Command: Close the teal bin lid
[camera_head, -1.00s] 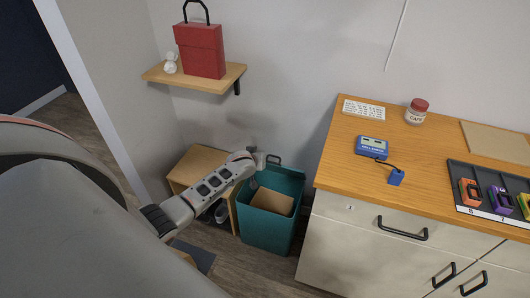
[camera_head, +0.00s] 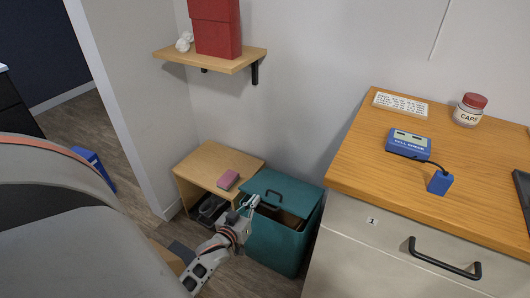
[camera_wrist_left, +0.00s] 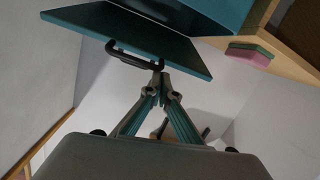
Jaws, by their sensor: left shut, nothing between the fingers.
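The teal bin (camera_head: 272,248) stands on the floor between the low wooden bench and the counter. Its teal lid (camera_head: 298,192) is tilted partway over the opening, with a gap at the front where brown cardboard (camera_head: 290,218) shows inside. The lid has a black handle (camera_head: 274,194). In the wrist view the lid (camera_wrist_left: 110,32) and its handle (camera_wrist_left: 135,60) are just past my fingertips. My left gripper (camera_head: 249,204) is shut and empty at the bin's front left; its closed fingers (camera_wrist_left: 158,82) are close to the handle, and contact is unclear. My right gripper is out of view.
The low wooden bench (camera_head: 212,163) with a pink sponge (camera_head: 228,180) on top is left of the bin. The wooden counter (camera_head: 350,165) with drawers is close on the right. A wall shelf (camera_head: 215,62) holding a red box (camera_head: 215,28) is above.

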